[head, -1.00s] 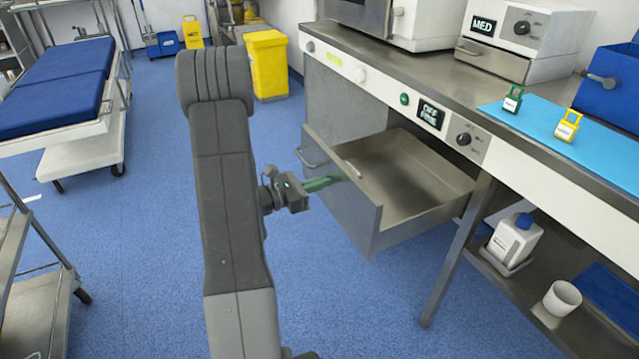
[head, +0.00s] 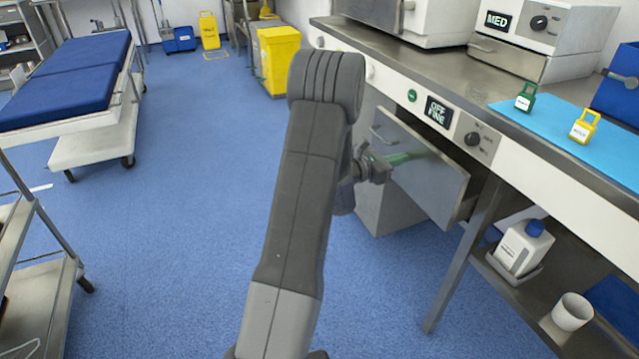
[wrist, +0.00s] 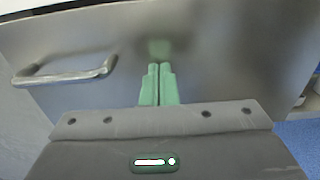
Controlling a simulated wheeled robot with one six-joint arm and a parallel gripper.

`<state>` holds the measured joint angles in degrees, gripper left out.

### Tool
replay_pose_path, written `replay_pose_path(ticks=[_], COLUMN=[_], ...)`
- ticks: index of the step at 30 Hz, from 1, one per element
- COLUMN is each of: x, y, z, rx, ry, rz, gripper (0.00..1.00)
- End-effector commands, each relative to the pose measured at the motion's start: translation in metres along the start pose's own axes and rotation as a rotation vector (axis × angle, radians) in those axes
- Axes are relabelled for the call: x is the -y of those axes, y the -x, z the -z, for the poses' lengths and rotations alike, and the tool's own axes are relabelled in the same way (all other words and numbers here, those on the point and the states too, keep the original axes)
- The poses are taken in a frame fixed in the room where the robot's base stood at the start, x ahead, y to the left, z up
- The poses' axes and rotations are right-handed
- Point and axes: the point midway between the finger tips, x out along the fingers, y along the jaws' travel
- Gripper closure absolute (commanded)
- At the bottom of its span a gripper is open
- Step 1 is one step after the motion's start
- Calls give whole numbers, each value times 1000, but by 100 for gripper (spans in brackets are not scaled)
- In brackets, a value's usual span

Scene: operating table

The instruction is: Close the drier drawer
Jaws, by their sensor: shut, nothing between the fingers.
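The drier drawer (head: 437,185) is a grey metal drawer under the counter, now only part way out. Its front fills most of the wrist view (wrist: 225,65), with the bar handle (wrist: 65,72) to the left of my fingers. My gripper (head: 420,154) has its green fingers shut together and empty, pointing at the drawer front right of the handle. In the wrist view my fingertips (wrist: 158,68) are at the metal face, with a faint green reflection above them; they appear to touch it. My arm hides part of the cabinet beside the drawer.
A table leg (head: 463,250) stands right of the drawer. A lower shelf holds a bottle (head: 522,248) and a cup (head: 572,311). Blue floor is open to the left.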

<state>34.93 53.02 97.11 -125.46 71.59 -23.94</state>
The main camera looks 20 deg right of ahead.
Motion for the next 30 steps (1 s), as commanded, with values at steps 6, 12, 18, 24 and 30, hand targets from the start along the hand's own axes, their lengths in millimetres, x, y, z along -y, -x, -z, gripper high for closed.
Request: replay_pose_path(ticks=[6, 12, 18, 24, 30], x=[0, 0, 0, -1, 0], y=[-44, -65, -73, -75, -75], z=[2, 1, 0, -2, -3], rx=[1, 1, 1, 3, 4], ry=[-1, 0, -1, -3, -4], rz=[2, 1, -1, 0, 1], gripper=[100, 100, 100, 100, 100])
